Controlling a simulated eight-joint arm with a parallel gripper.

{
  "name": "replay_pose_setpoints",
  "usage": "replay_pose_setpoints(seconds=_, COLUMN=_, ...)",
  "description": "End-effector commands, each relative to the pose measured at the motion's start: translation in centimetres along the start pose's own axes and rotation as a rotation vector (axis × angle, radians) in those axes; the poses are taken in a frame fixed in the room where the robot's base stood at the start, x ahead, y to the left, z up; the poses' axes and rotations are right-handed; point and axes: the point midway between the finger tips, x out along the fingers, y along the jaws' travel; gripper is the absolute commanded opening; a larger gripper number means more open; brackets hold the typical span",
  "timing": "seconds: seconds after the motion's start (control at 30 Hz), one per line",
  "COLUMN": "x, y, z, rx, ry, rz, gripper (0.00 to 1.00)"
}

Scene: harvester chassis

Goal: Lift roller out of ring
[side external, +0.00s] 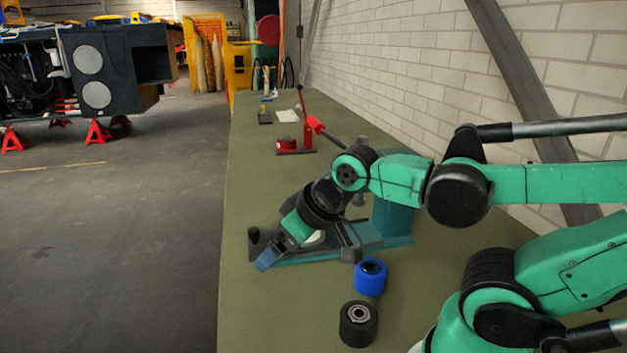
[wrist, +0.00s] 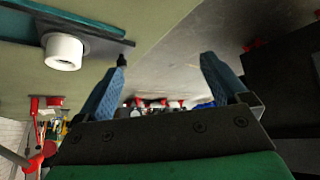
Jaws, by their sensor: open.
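My gripper (wrist: 165,62) is open, with its two blue fingers apart and nothing between them in the wrist view. In the side view it (side external: 266,260) hangs tilted at the left end of a teal fixture (side external: 385,240) on the bench. A white cylinder (wrist: 63,52) stands on a dark plate of the fixture, to the left of my fingers in the wrist view; it is partly hidden behind my arm in the side view (side external: 315,238). A blue roller (side external: 370,277) and a black roller (side external: 358,324) stand on the bench. I cannot tell which part is the ring.
A red lever tool (side external: 293,145) stands farther back on the green bench (side external: 255,310). A brick wall (side external: 400,60) bounds the bench on the right. The bench's left and front-left area is clear.

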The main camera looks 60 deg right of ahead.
Motion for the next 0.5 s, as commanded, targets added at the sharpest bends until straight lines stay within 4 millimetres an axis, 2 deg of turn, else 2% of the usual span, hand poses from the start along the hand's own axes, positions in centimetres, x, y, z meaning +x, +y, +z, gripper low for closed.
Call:
replay_pose_setpoints(seconds=0.27, x=-0.2, y=0.6, z=-0.7, rx=-0.029, ry=-0.025, rz=0.012, gripper=0.94)
replay_pose_setpoints(seconds=0.37, x=-0.4, y=2.0, z=-2.2, rx=-0.106, ry=-0.087, rz=0.032, gripper=0.94)
replay_pose_setpoints(seconds=0.5, x=-0.3, y=5.3, z=-5.1, rx=-0.273, ry=-0.228, rz=0.039, gripper=0.94)
